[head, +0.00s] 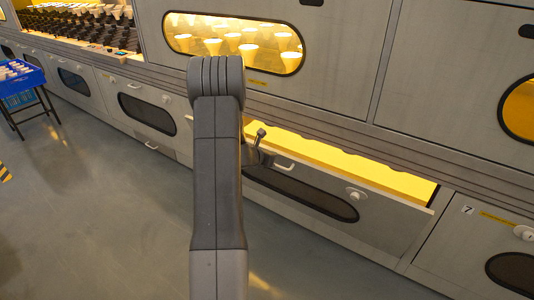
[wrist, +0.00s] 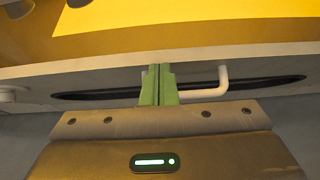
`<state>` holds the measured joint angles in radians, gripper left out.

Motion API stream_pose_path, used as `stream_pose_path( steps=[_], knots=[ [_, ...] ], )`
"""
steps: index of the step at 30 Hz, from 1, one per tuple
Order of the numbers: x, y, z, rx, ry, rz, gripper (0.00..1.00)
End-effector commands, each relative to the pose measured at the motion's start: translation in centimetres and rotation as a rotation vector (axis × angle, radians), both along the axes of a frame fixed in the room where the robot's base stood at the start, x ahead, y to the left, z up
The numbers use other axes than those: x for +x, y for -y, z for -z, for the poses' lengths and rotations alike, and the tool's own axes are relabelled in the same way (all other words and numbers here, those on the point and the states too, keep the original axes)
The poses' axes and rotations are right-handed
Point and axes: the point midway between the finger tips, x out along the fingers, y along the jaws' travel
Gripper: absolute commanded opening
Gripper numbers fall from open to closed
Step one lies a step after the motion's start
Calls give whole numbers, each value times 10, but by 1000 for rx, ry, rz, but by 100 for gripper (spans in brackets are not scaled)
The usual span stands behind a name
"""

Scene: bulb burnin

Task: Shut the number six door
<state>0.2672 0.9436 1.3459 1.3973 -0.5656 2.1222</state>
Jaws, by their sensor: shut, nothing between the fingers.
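The number six door (head: 395,212) is the lower door just left of the one marked 7 in the head view. It hangs partly open, its top edge tilted outward, with yellow light showing in the gap above. Its own number is not visible. It has a pale handle (head: 285,166), a dark oval window and a round knob (head: 356,194). My gripper (wrist: 158,84) has green fingers, shut and empty. In the head view my arm hides the fingers.
The number 7 door (head: 455,245) at right is shut. An upper cabinet with lit bulbs (head: 235,42) stands above. A blue crate on a stand (head: 22,78) is at far left. The grey floor (head: 95,190) left of my arm is clear.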

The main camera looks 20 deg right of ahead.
Motion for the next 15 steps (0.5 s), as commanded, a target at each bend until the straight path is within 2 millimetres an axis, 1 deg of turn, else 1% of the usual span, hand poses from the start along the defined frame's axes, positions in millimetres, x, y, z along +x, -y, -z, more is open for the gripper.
stream_pose_path(
  steps=[1, 8, 15],
  knots=[
    [2, 4, -7, 9, -6, 1, 0],
    [17, 23, -14, 36, -23, 0, 0],
    [39, 52, -22, 44, -27, -2, 0]
  ],
)
